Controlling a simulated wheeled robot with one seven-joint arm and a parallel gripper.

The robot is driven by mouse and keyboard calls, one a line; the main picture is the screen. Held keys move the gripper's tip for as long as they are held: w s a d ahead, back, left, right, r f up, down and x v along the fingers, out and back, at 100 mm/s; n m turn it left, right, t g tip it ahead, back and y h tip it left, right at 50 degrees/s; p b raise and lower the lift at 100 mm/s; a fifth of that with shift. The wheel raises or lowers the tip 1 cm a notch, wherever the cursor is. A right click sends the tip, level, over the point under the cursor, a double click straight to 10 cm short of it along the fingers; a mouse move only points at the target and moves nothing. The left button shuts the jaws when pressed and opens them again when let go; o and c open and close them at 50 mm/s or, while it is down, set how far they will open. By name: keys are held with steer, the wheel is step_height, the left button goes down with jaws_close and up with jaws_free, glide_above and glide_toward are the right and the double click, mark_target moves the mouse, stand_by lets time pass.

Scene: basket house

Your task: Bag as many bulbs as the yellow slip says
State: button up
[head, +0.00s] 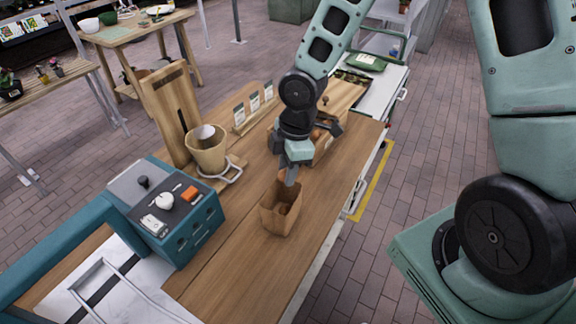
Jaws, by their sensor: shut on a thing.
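An open brown paper bag (271,220) stands upright on the wooden counter. Something brown shows inside it, too small to count. My gripper (289,178) points down just above the bag's far rim. It is shut on a small brown thing, which looks like a bulb and is mostly hidden by the fingers. A wooden box (325,148) stands behind my gripper, partly covered by the arm; brown bulb-like things show in it. I cannot make out a yellow slip.
A tan pot (207,154) stands by a tall wooden board (168,107) to the left. A card holder (254,110) with several cards is behind. A teal machine (176,215) stands at the near left. The counter (235,275) in front of the bag is clear.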

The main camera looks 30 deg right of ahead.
steer(key=shift+f+b, duration=2.05)
steer(key=shift+f, duration=0.3)
steer(key=o, duration=1)
steer(key=shift+o, duration=0.2)
steer(key=shift+r, duration=0.1)
step_height(320, 180, up, 17)
steer(key=d+p, duration=0.2)
steer(key=p, duration=0.1)
steer(key=shift+s+d, duration=0.15)
steer(key=shift+d, duration=0.15)
